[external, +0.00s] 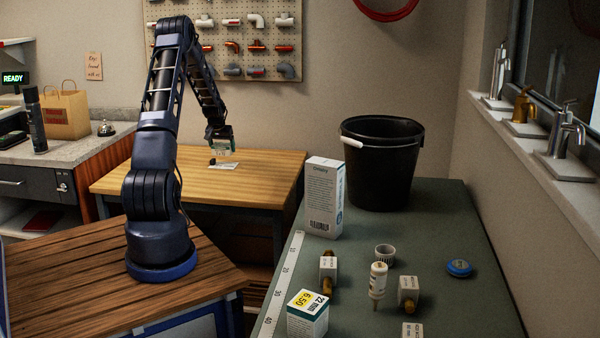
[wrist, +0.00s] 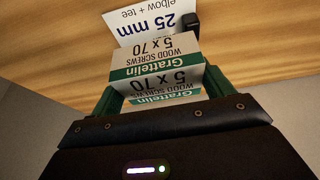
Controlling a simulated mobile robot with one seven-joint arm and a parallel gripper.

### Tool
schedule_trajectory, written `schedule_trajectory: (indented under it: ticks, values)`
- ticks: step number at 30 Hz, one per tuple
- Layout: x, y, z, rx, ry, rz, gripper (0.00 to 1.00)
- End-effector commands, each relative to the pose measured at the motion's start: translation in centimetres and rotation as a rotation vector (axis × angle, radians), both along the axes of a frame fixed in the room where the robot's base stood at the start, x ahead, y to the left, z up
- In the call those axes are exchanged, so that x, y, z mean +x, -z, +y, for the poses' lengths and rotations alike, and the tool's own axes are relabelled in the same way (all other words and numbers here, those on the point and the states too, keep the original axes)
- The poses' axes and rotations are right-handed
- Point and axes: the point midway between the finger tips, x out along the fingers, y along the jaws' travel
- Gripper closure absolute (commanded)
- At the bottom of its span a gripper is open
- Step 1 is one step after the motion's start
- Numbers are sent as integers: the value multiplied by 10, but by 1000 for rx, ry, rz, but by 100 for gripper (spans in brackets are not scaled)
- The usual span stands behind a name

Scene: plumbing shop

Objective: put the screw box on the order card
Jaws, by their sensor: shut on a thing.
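The screw box (wrist: 158,60) is white and green, marked "Grattelin wood screws 5 x 70". My gripper (wrist: 160,84) is shut on it, with a green finger on each side. In the external view the screw box (external: 222,144) hangs below my gripper (external: 220,138), seemingly above the wooden table. The order card (wrist: 150,24), white with "25 mm" and "elbow + tee", lies on the table, partly hidden behind the box in the wrist view. It also shows just below the box in the external view (external: 228,166).
A small black object (wrist: 193,25) is at the card's edge. The wooden table (external: 262,170) is otherwise clear. The green bench (external: 440,235) at right holds a tall white box (external: 324,197), a black bucket (external: 382,165) and several small parts.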

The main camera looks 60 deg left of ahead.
Motion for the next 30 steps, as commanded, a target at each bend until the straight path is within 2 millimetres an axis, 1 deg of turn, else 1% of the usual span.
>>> schedule_trajectory:
  ticks: [1, 4, 11, 29, 30]
  values:
    - [0, 7, 0, 0, 0, 0, 57]
    - [0, 13, 0, 1, -1, -2, 57]
    - [0, 13, 0, 1, -1, -2, 57]
    - [0, 25, 0, 1, -1, -2, 57]
    - [0, 25, 0, 0, -1, -1, 18]
